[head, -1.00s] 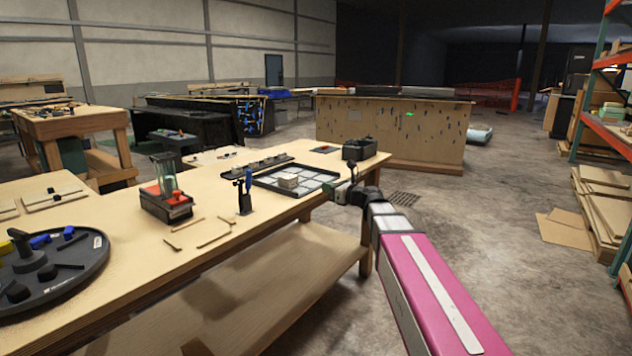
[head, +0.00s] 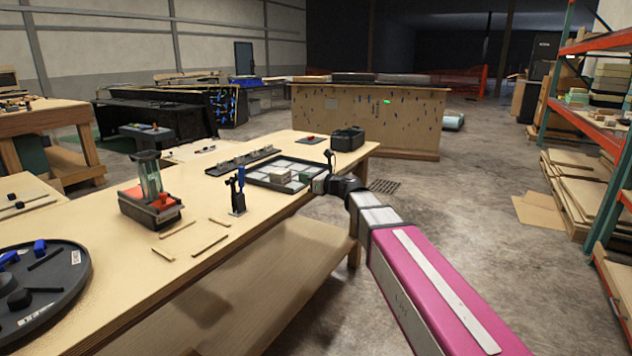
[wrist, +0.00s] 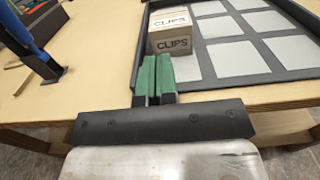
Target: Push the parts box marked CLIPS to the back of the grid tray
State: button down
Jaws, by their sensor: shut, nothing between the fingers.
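The parts box marked CLIPS (wrist: 170,31) stands upright in the near-left part of the grid tray (wrist: 276,73) in the wrist view. In the head view the small beige box (head: 280,176) sits inside the dark-rimmed tray (head: 253,181) on the workbench. My gripper (wrist: 155,60) has its two green fingers shut together, with nothing between them. In the head view the gripper (head: 305,178) is small at the tray's near right side.
A blue-and-black upright tool (head: 238,190) stands left of the tray. A red-based device (head: 149,200), a round dark turntable (head: 42,300) and thin wooden strips share the workbench. A dark rail strip (head: 243,161) lies behind the tray, and a black case (head: 347,138) stands beyond it.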

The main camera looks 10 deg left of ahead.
aim_at(289, 174)
jog(key=x, duration=0.6)
jog(key=shift+a, duration=0.3)
jog(key=x, duration=1.1)
jog(key=shift+w, duration=0.1)
jog(key=shift+d, duration=0.1)
jog(key=shift+d, duration=0.1)
